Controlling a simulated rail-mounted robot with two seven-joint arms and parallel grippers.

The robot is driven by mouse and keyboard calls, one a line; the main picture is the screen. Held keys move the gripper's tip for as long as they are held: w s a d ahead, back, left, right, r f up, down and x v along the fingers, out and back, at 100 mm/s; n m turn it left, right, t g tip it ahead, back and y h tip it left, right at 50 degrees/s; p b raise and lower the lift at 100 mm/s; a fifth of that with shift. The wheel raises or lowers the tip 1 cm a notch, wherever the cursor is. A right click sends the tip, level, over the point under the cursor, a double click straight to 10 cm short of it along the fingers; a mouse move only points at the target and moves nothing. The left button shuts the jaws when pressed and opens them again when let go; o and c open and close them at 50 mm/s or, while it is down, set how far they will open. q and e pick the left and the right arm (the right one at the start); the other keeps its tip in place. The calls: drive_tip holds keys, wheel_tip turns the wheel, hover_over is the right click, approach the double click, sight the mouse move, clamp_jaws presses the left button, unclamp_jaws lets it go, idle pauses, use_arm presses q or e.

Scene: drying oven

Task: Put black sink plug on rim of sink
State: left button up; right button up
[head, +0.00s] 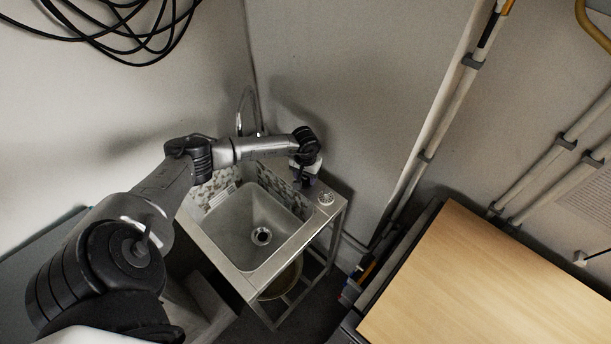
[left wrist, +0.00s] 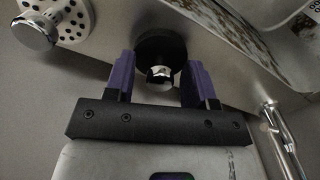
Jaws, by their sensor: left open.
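The black sink plug (left wrist: 163,48) is a round black disc with a shiny metal knob. In the left wrist view it rests on the flat metal rim of the sink (left wrist: 217,48). My left gripper (left wrist: 160,64) has purple fingers that stand apart, one on each side of the knob, with gaps to it. In the head view the left gripper (head: 306,177) points down over the back right part of the sink rim (head: 285,255) and hides the plug. The right gripper is not seen.
A perforated metal strainer (head: 326,198) sits on the rim beside the gripper. The sink basin (head: 240,220) is empty, with an open drain. A tap (head: 245,110) stands at the back, near my left arm. A wooden table (head: 480,285) is at the right.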

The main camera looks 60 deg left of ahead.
use_arm(q)
drive_tip(key=shift+r+p, duration=0.45)
drive_tip(key=shift+r, duration=0.05)
wheel_tip(320, 180, up, 6)
drive_tip(key=p, duration=0.3)
drive_tip(key=shift+f, duration=0.1)
drive_tip(key=shift+r+p, duration=0.45)
drive_tip(key=shift+r, duration=0.1)
drive_tip(key=shift+d+f, duration=0.1)
